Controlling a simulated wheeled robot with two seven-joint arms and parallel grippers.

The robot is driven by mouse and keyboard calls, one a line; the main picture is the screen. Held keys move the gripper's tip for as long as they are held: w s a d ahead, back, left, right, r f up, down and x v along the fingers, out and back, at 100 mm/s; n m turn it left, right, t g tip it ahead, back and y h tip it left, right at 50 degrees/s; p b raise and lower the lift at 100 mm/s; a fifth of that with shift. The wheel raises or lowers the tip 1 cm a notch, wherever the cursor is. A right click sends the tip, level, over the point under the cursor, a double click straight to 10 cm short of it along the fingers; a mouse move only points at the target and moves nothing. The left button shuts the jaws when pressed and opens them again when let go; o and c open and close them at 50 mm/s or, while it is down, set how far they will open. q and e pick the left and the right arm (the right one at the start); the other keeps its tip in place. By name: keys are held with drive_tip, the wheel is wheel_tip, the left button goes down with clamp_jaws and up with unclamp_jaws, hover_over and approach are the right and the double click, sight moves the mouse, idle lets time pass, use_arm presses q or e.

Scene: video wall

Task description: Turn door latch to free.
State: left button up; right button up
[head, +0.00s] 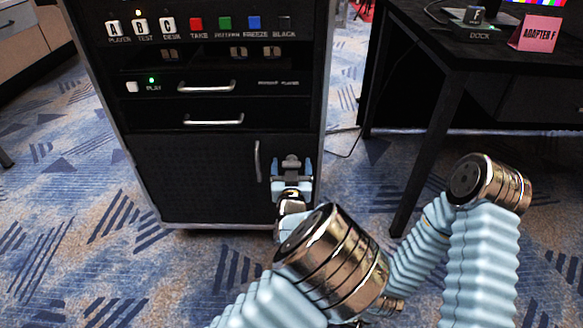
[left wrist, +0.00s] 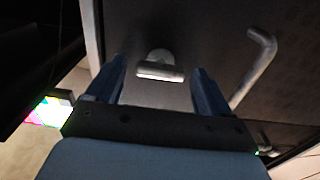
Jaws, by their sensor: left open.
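The door (head: 200,178) is the black lower panel of the rack cabinet and looks closed. Its latch (head: 291,162) is a small grey turn-piece near the door's right edge. In the left wrist view the latch (left wrist: 160,67) shows as a round boss with a bar lying roughly crosswise between my fingertips. My left gripper (head: 291,180) is at the latch, open, with one finger on each side of it. In the left wrist view the fingers of my left gripper (left wrist: 158,88) stand apart from the bar. My right gripper is not in view.
A vertical door handle (head: 257,161) stands left of the latch. Two drawers with silver handles (head: 213,121) and a row of coloured buttons (head: 224,24) are above. A black desk (head: 440,50) with a pink card (head: 535,34) stands at right. Patterned carpet (head: 60,235) is clear at left.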

use_arm(q)
drive_tip(key=shift+c, duration=0.3)
drive_tip(key=c, duration=1)
drive_tip(key=shift+m, duration=0.3)
drive_tip(key=m, duration=0.4)
drive_tip(key=shift+d, duration=0.1)
drive_tip(key=m, duration=0.4)
drive_tip(key=shift+d+m, duration=0.1)
drive_tip(key=shift+m, duration=0.3)
drive_tip(key=m, duration=0.4)
drive_tip(key=shift+f+m, duration=0.1)
drive_tip(key=shift+m, duration=0.2)
drive_tip(key=shift+f+m, duration=0.15)
drive_tip(key=shift+m, duration=1.75)
